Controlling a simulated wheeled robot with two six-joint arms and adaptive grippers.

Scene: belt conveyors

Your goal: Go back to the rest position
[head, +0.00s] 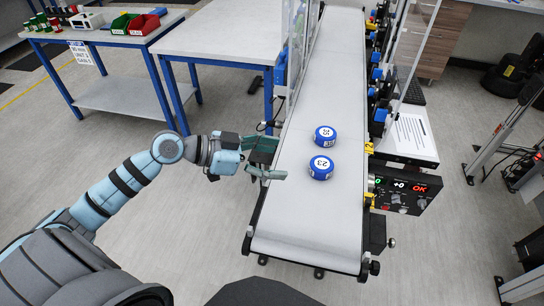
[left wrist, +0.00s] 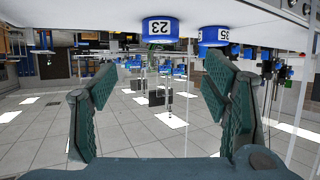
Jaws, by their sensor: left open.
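My left gripper (head: 268,159) is at the left edge of the conveyor belt, beside the blue pucks and apart from them. Its two green-padded fingers stand wide apart with nothing between them in the left wrist view (left wrist: 160,105). A blue puck marked 23 (head: 321,168) lies on the belt; it also shows at the top of the left wrist view (left wrist: 160,28). A second blue puck, marked 35 in the left wrist view (left wrist: 213,36), lies just behind it on the belt (head: 325,136). My right gripper does not show.
The conveyor belt (head: 310,220) is bare in front of the pucks. A white table with blue legs (head: 225,35) stands back left. A blue-framed bench (head: 110,35) holds red and green bins. The floor is clear at front left.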

